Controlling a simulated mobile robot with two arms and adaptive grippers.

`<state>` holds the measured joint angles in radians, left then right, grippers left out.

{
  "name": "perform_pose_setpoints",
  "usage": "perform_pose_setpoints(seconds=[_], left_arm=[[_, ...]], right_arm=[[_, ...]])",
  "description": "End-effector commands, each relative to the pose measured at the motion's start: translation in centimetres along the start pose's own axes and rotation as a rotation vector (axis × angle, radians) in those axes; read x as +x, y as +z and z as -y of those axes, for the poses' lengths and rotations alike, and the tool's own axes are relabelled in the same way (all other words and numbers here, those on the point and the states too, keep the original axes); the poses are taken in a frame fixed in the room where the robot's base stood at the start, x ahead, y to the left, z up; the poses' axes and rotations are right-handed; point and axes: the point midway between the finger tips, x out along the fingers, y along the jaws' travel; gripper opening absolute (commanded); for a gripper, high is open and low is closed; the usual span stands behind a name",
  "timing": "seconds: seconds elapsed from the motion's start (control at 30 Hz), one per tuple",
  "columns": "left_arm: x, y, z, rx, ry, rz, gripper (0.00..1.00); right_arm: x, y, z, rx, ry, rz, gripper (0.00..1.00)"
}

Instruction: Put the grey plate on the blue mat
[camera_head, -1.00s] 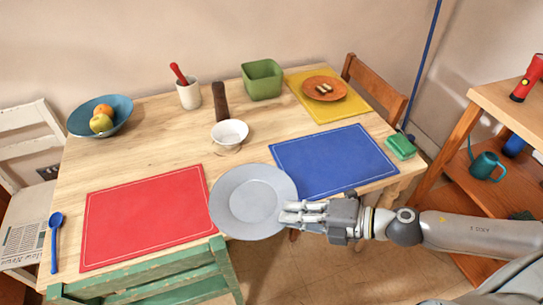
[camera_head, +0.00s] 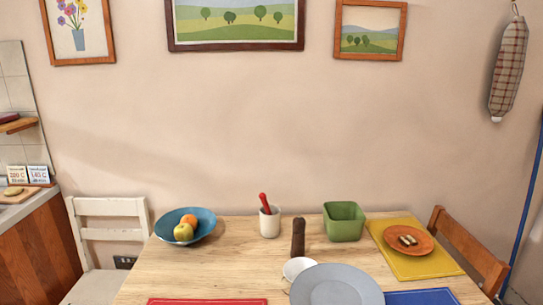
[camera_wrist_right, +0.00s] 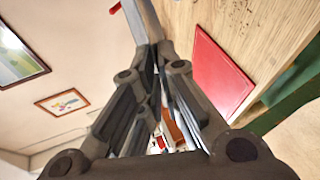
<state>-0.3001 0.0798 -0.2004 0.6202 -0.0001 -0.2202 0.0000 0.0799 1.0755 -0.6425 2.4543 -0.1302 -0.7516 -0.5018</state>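The grey plate (camera_head: 337,287) is at the bottom of the head view, cut off by the lower edge. It overlaps the white bowl and the left part of the blue mat (camera_head: 428,297). In the right wrist view the plate (camera_wrist_right: 147,18) shows nearly edge-on between the fingers of my right gripper (camera_wrist_right: 153,55), which is shut on its rim. The plate looks raised above the table, but its exact height is hard to tell. Most of the blue mat lies below the head view. My right gripper is outside the head view, and my left gripper is in neither view.
The red mat (camera_head: 205,301) lies left of the plate. A white bowl (camera_head: 296,267), dark mill (camera_head: 298,238), white pot (camera_head: 270,222), green container (camera_head: 344,222) and blue fruit bowl (camera_head: 203,228) stand behind. An orange plate (camera_head: 408,240) is on the yellow mat (camera_head: 430,266).

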Motion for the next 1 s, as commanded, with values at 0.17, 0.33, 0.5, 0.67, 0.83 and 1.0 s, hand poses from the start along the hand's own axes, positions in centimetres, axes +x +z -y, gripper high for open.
perform_pose_setpoints(seconds=[0.17,0.33,0.5,0.67,0.83,1.0], left_arm=[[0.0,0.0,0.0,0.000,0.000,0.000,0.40],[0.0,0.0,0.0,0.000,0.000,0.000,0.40],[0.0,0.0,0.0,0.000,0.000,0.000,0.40],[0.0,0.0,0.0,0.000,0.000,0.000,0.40],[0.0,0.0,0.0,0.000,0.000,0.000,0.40],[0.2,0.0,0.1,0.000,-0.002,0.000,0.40]], right_arm=[[0.0,1.1,-1.2,0.064,0.006,0.149,0.00],[-0.3,1.9,-1.3,0.102,0.004,0.263,0.00],[-0.7,2.1,-0.9,0.123,0.003,0.338,0.00],[-1.1,2.0,-0.6,0.129,0.004,0.371,0.00],[-1.2,2.0,-0.5,0.128,0.005,0.379,0.00],[-0.9,1.7,-0.1,0.131,0.007,0.376,0.00]])
